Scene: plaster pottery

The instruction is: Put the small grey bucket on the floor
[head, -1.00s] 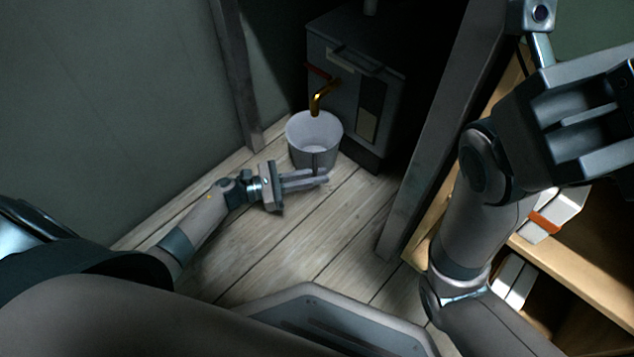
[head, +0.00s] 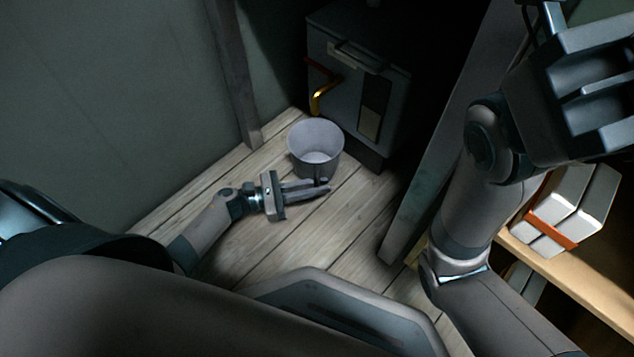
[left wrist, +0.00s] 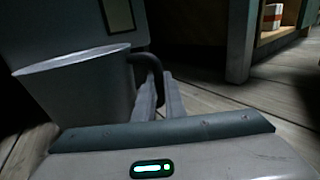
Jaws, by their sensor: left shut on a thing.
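The small grey bucket (head: 303,158) is upright near the plank floor (head: 300,240), just in front of the metal box with the brass tap. I cannot tell whether its base touches the floor. My left gripper (head: 308,190) is at its near side, shut on its dark handle. In the left wrist view the bucket (left wrist: 82,88) stands left of the fingers (left wrist: 165,100), which close around the curved handle (left wrist: 148,66); its base is hidden. My right gripper (head: 600,100) is raised at the upper right, cut by the picture edge; its jaw state is unclear.
The metal box (head: 345,105) with a brass tap (head: 322,97) stands behind the bucket. A wooden post (head: 233,75) and wall are left. A shelf (head: 575,275) with white-and-red boxes (head: 565,210) is at right. Floor in front of the bucket is clear.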

